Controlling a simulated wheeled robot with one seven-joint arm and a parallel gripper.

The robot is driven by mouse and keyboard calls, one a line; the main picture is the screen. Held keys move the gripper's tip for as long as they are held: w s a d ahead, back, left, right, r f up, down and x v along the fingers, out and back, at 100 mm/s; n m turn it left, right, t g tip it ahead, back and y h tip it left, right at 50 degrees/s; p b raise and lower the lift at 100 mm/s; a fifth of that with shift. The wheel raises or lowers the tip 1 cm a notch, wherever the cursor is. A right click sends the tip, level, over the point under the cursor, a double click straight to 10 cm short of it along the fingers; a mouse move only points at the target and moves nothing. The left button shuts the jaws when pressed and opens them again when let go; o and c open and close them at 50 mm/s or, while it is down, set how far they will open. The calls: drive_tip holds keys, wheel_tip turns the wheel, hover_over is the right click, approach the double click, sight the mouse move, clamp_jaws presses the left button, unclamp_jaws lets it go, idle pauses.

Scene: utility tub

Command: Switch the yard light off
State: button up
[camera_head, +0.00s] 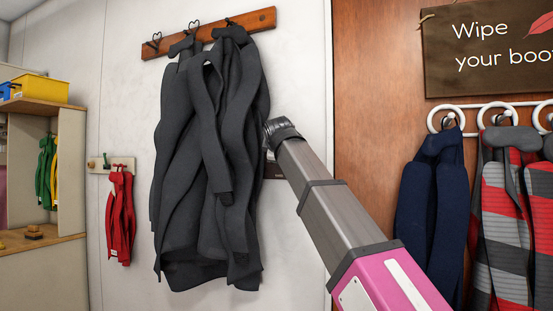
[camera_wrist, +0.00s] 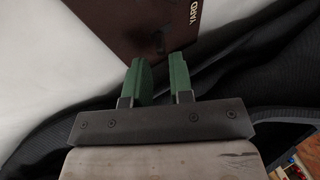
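A dark brown switch plate lettered YARD (camera_wrist: 185,14) is on the white wall, ahead of my fingertips in the wrist view. A small dark switch part (camera_wrist: 160,43) shows on it, too dark to tell which way it is set. In the head view a dark piece of the plate (camera_head: 273,171) shows between the grey coat and my arm. My gripper (camera_wrist: 160,62) has its two green fingers apart, with nothing between them. The fingertips appear close to the plate's lower part; I cannot tell whether they touch. In the head view the fingers are hidden.
Blue and striped coats (camera_head: 432,190) hang on the right. A red garment (camera_head: 120,215) hangs at left.

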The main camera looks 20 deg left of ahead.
drive_tip(key=shift+x, duration=1.15)
clamp_jaws()
